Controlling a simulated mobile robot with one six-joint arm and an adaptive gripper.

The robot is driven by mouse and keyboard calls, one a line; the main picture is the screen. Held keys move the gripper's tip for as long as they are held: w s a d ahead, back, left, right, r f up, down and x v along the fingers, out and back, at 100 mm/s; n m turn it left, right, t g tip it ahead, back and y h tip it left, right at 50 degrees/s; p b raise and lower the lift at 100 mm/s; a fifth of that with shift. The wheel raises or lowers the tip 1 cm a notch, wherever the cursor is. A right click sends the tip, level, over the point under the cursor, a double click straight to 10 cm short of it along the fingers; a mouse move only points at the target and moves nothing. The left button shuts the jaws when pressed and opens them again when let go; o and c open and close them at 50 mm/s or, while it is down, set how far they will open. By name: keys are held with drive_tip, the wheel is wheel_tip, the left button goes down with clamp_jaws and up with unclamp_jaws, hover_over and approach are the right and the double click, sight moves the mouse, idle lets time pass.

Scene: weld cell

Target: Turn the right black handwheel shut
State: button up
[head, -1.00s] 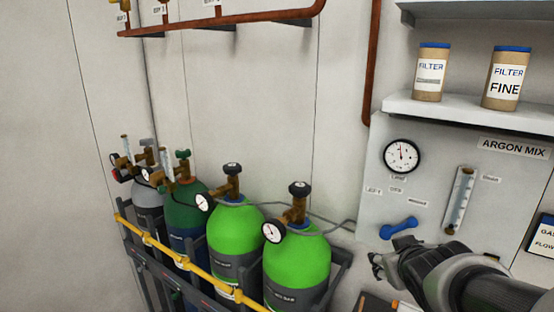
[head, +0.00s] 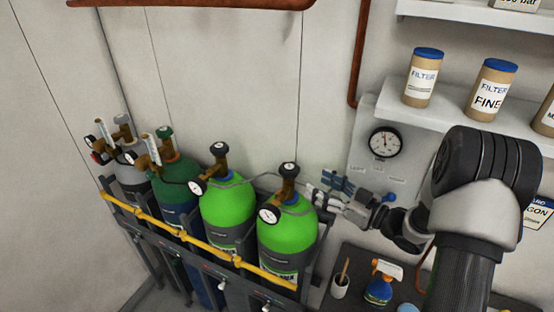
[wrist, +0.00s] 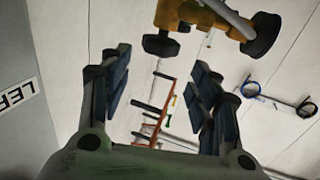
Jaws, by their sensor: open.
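The right black handwheel (head: 288,168) tops the brass valve of the right bright-green cylinder (head: 286,232). The left black handwheel (head: 219,148) tops the other bright-green cylinder (head: 228,212). My gripper (head: 328,190) is open and empty, just to the right of the right cylinder's valve and apart from it. In the wrist view the gripper (wrist: 160,85) has its fingers spread, with nothing between them. A brass valve (wrist: 190,14) with a black wheel (wrist: 265,34) shows at the top, beyond the fingers; it is likely the right one.
A yellow bar (head: 170,236) runs across the cylinders' front. A round gauge (head: 385,142) is on the wall panel behind my gripper. A spray bottle (head: 380,284) and a cup (head: 340,284) stand on a dark surface below my arm. Shelves with filter cans (head: 424,78) are at upper right.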

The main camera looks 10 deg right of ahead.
sight(282, 165)
drive_tip(key=p+x, duration=0.1)
drive_tip(key=x, duration=1.5)
drive_tip(key=shift+s, duration=0.1)
drive_tip(key=c, duration=0.9)
